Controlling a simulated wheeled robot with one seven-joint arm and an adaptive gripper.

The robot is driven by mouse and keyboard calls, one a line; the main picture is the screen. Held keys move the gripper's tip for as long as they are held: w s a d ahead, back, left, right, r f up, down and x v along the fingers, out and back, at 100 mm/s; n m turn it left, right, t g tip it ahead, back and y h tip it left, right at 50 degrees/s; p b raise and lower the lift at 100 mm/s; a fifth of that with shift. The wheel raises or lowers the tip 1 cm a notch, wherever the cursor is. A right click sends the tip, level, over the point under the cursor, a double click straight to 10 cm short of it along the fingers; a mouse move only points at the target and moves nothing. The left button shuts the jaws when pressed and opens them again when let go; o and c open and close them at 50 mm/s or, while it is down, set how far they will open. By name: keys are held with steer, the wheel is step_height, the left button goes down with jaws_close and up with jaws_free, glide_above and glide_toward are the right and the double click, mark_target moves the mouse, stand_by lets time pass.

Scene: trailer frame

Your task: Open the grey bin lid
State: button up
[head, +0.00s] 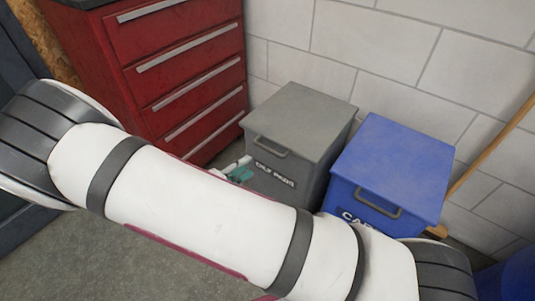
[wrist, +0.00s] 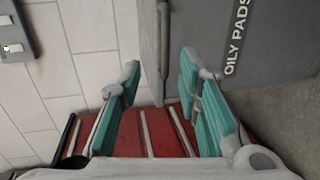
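The grey bin (head: 285,165) stands against the wall with its flat grey lid (head: 302,112) closed. A dark handle (head: 270,147) sits at the lid's front edge, above the "OILY PADS" label. My gripper (head: 240,172) shows only partly in the head view, low beside the bin's left front, mostly hidden by my arm. In the wrist view, my gripper (wrist: 160,65) is open, its teal fingers apart. The lid's edge and the handle (wrist: 163,45) appear between the fingers, with the bin's labelled front (wrist: 270,60) on the right. I cannot tell whether either finger touches them.
A blue bin (head: 390,165) with its lid closed stands right of the grey bin. A red drawer cabinet (head: 165,70) stands on the left. A white block wall (head: 390,45) is close behind, with a wooden pole (head: 495,145) leaning at the right.

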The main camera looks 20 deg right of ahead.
mark_target(269, 150)
steer(key=shift+t, duration=0.3)
steer(key=b+x, duration=0.1)
steer(key=x, duration=0.3)
steer(key=f+b+x, duration=0.1)
steer(key=x, duration=0.4)
steer(key=b+x, duration=0.1)
steer(key=x, duration=0.3)
steer(key=shift+w+f, duration=0.25)
steer(key=shift+w, duration=0.1)
jaws_close()
